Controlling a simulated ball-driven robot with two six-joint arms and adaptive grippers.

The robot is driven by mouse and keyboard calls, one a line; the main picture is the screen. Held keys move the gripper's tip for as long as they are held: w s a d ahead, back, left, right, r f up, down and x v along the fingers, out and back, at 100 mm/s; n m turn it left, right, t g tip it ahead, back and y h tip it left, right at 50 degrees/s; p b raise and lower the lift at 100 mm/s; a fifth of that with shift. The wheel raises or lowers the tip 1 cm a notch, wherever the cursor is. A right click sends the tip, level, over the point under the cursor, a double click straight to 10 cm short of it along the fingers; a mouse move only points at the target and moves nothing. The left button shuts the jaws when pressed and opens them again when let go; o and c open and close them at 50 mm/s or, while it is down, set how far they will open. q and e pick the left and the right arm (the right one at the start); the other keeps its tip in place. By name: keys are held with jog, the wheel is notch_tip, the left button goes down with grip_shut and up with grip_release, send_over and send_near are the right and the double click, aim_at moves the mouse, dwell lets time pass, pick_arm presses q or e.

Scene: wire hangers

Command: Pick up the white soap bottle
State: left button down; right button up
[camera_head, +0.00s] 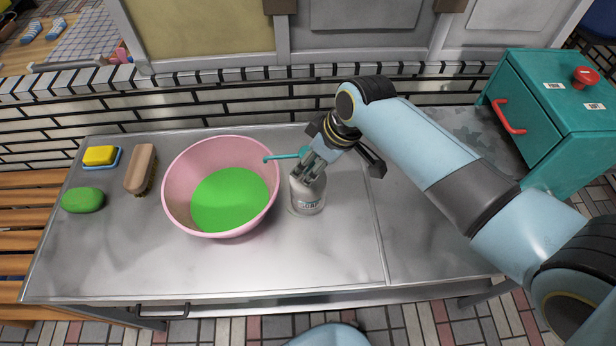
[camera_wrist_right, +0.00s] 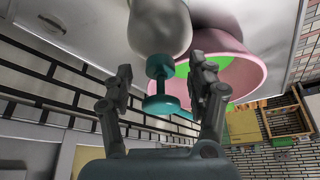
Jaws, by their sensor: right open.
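The white soap bottle (camera_head: 307,196) stands upright on the metal counter, just right of the pink basin. It has a dark label and a teal pump (camera_head: 284,157) whose spout points left over the basin's rim. My right gripper (camera_head: 308,171) is at the bottle's top from above and behind, hiding part of its neck and shoulder. In the right wrist view the right gripper (camera_wrist_right: 162,88) is open, with the teal pump (camera_wrist_right: 160,85) between its two fingers and the white bottle body (camera_wrist_right: 160,28) beyond the fingertips. I cannot tell whether a finger touches it. My left gripper is not in view.
The pink basin (camera_head: 172,199) with green contents stands close left of the bottle. A brush (camera_head: 141,168), a yellow sponge (camera_head: 100,155) and green soap (camera_head: 83,200) lie further left. A teal cabinet (camera_head: 552,130) stands at the right. The counter front is clear.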

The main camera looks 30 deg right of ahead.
jog(key=shift+w+a+f, duration=0.15)
jog(key=shift+w+f, duration=0.1)
jog(key=shift+f, duration=0.35)
jog(key=shift+w+a+f, duration=0.1)
jog(key=shift+w+f, duration=0.05)
jog(key=shift+f, duration=0.1)
jog(key=c, duration=0.5)
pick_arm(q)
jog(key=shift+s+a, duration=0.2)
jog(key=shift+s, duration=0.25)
pick_arm(e)
grip_shut()
